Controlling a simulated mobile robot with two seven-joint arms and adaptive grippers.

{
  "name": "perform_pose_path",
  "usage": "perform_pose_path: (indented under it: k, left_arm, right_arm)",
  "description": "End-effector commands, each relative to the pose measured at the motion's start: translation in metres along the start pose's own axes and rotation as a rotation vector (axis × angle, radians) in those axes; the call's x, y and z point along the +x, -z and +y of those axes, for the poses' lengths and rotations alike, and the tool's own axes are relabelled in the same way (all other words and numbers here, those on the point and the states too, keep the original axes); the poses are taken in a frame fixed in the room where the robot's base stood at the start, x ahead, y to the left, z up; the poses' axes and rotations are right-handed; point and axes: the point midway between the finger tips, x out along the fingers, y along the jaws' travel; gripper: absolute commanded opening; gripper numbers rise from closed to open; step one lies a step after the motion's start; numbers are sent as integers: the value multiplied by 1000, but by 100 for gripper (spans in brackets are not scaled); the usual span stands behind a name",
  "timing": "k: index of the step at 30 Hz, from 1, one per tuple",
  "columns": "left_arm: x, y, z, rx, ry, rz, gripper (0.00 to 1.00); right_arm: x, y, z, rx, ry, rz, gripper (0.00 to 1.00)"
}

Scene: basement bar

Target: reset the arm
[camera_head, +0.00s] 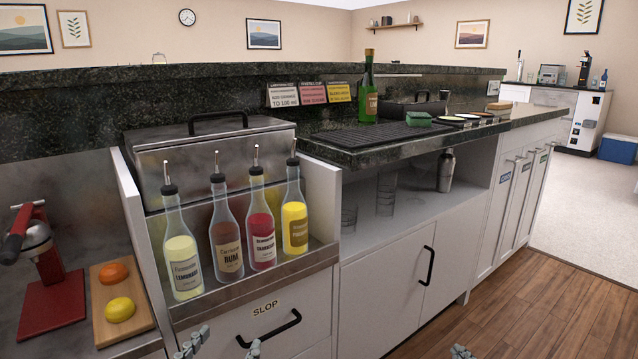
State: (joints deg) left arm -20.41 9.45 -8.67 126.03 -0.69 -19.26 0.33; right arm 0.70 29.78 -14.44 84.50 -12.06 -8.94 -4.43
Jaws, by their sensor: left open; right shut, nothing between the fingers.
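My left gripper (222,346) shows at the bottom edge, left of centre, in the head view. Its two fingertips are apart with nothing between them, in front of the drawer marked SLOP (265,325). My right gripper (462,352) shows only as a small tip at the bottom edge, right of centre, over the wooden floor. It is shut and holds nothing. The rest of both grippers and both arms is out of the frame.
Several bottles with pourers, such as the rum (226,240), stand in a steel rail (250,282). A board (142,330) with fruit and a red press (48,262) are at the left. Open wooden floor (530,300) lies at the right.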

Motion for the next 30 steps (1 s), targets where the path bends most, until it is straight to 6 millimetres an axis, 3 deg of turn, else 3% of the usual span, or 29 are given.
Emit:
perform_pose_path:
  k: [1, 4, 7, 12, 15, 20, 30]
  left_arm:
    - [-9, -22, -9, 3, 12, -153, 70]
    - [-39, -90, -23, 5, 37, -457, 70]
    - [-85, -143, -36, 4, 60, -728, 70]
    - [-159, -194, -49, -4, 89, -1057, 70]
    - [-187, -207, -52, -8, 99, -1166, 70]
    - [-206, -216, -54, -11, 105, -1238, 70]
    - [-206, -216, -54, -11, 105, -1239, 70]
  right_arm:
    - [-29, 4, -14, 91, 32, -103, 0]
    - [-86, -9, -51, 254, 99, -329, 0]
    - [-151, -19, -83, 392, 170, -543, 0]
    - [-244, -22, -117, 538, 269, -808, 0]
    - [-277, -21, -127, 583, 305, -900, 0]
    - [-299, -20, -133, 609, 328, -959, 0]
    - [-299, -21, -134, 607, 329, -961, 0]
